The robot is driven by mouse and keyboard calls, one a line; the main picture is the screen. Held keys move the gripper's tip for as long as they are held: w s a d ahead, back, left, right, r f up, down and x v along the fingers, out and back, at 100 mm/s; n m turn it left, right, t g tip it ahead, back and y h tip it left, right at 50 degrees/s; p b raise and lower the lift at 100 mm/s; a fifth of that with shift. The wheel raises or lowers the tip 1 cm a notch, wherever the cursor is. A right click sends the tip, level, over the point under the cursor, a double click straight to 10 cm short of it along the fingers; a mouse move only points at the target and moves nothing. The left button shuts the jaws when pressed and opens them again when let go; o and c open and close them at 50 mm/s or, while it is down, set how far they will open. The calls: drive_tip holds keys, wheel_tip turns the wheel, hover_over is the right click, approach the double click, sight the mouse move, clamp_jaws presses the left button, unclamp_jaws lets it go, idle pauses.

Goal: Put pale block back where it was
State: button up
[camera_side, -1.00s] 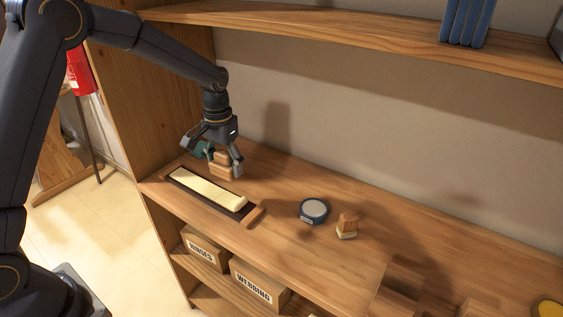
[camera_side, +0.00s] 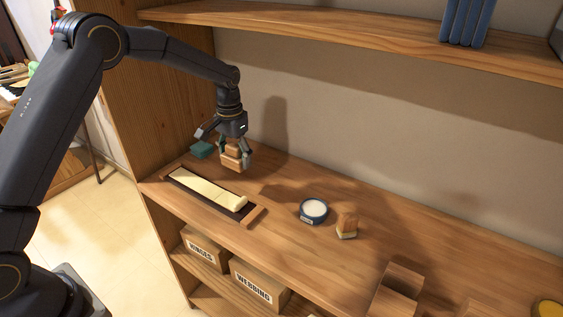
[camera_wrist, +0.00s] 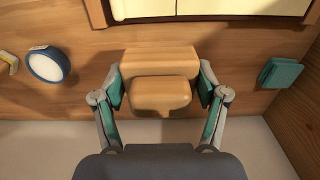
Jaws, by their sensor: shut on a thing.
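My gripper (camera_side: 225,147) is shut on a stepped wooden block (camera_side: 232,161), behind the long tray. In the wrist view the block (camera_wrist: 160,65) is tan, with a wide part and a smaller raised part, between the two teal-padded fingers. I cannot tell whether it touches the shelf. Another small block (camera_side: 347,226), wood-brown above and pale below, stands right of the round dish. I cannot tell which one the task calls the pale block.
A teal block (camera_side: 202,149) lies left of my gripper near the side panel. A blue-rimmed round dish (camera_side: 313,210) stands right of the tray. Larger wooden blocks (camera_side: 400,285) are at the front right. An upper shelf (camera_side: 350,40) overhangs the back.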

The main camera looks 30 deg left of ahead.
hover_over(255, 178)
wheel_tip(255, 178, down, 7)
drive_tip(key=shift+s+d+f, duration=0.1)
drive_tip(key=shift+f, duration=1.55)
drive_tip(key=shift+f, duration=0.15)
drive_tip(key=o, duration=1)
wheel_tip(255, 178, up, 12)
drive_tip(key=shift+r, duration=0.15)
